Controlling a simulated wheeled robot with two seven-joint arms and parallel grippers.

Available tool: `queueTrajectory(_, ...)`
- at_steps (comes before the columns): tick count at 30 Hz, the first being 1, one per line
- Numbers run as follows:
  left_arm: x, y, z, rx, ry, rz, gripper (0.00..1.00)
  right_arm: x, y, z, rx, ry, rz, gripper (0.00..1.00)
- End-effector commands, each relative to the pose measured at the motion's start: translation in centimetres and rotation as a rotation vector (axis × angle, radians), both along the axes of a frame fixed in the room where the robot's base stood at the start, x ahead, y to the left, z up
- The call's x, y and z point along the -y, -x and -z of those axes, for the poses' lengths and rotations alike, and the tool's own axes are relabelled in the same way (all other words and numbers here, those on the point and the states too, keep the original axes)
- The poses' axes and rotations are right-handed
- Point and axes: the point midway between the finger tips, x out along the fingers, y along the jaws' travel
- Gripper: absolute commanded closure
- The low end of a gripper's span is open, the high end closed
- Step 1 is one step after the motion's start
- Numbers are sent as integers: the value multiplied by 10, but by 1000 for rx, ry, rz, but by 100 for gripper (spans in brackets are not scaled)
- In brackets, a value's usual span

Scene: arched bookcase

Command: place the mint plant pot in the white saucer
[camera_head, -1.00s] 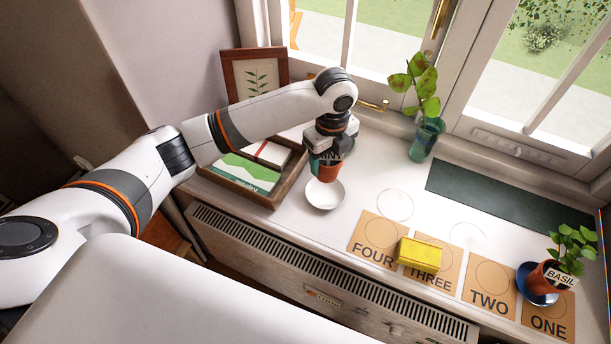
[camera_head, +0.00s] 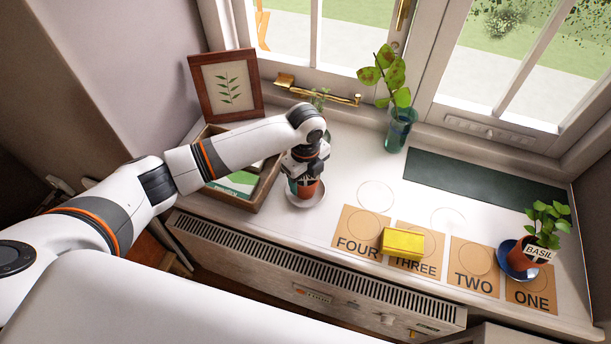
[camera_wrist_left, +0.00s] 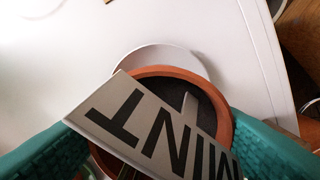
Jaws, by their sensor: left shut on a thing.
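The mint pot (camera_head: 309,189) is terracotta with dark soil and a MINT label, which shows large in the left wrist view (camera_wrist_left: 160,130). My left gripper (camera_head: 304,181) is shut on the pot, its green fingers on both sides of it in the wrist view. The white saucer (camera_head: 316,201) lies on the sill under the pot, and its far rim (camera_wrist_left: 150,55) shows beyond the pot in the wrist view. The pot's base is within the saucer's outline; I cannot tell whether it touches. The gripper hides part of the pot. My right gripper is not in view.
A wooden tray (camera_head: 247,204) with papers stands left of the saucer. A glass vase with a cutting (camera_head: 400,130), a yellow block (camera_head: 403,244), numbered cards and a basil pot (camera_head: 527,257) in a blue saucer stand to the right. A framed picture (camera_head: 226,86) leans behind.

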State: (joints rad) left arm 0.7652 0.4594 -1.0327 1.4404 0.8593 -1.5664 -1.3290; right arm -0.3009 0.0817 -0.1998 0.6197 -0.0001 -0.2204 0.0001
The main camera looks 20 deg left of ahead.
Motion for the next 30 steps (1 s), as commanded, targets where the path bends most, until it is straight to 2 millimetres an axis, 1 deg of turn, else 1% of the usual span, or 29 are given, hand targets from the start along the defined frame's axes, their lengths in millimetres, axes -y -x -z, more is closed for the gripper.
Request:
queueTrajectory(1, 0, 0, 1, 0, 0, 0, 31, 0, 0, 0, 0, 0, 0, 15)
queueTrajectory(4, 0, 0, 1, 0, 0, 0, 15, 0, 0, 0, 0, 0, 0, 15)
queueTrajectory(12, 0, 0, 0, -1, -1, 0, 15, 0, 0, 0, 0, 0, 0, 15)
queueTrajectory(16, 0, 0, -8, 1, 1, 0, 15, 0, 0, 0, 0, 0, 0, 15)
queueTrajectory(20, 0, -1, -29, 4, 1, 0, 15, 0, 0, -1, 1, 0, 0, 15)
queueTrajectory(27, 0, -1, -82, 3, 2, 0, 15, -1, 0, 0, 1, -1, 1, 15)
queueTrajectory(30, 0, -1, -99, 2, 1, 1, 15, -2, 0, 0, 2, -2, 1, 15)
